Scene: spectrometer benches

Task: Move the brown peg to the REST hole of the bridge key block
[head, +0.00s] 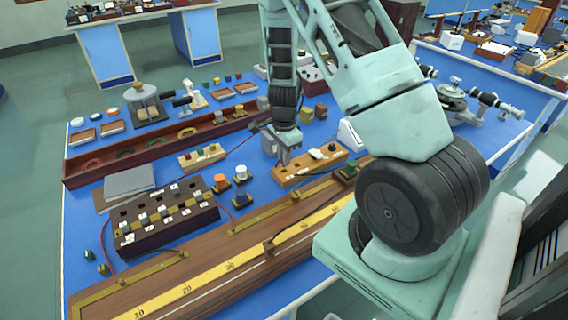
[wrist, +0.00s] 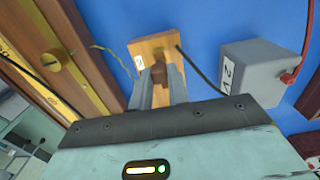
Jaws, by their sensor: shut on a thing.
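The bridge key block (head: 296,175) is a light wooden block lying on the blue bench, with a dark round part and a white part on its right half. It also shows in the wrist view (wrist: 150,46), with a small white label at its left edge. My gripper (head: 285,158) points down over the left part of the block. In the wrist view my gripper (wrist: 158,82) is shut on the brown peg (wrist: 158,72), which stands between the fingertips over the block. The peg's lower end is hidden, so I cannot tell whether it sits in a hole.
A grey box (wrist: 258,74) marked 2 V with a red plug stands beside the block. A long wooden metre bridge (head: 215,262) runs along the front. A dark resistance box (head: 168,222) stands at the left. A small peg block (head: 201,158) lies behind.

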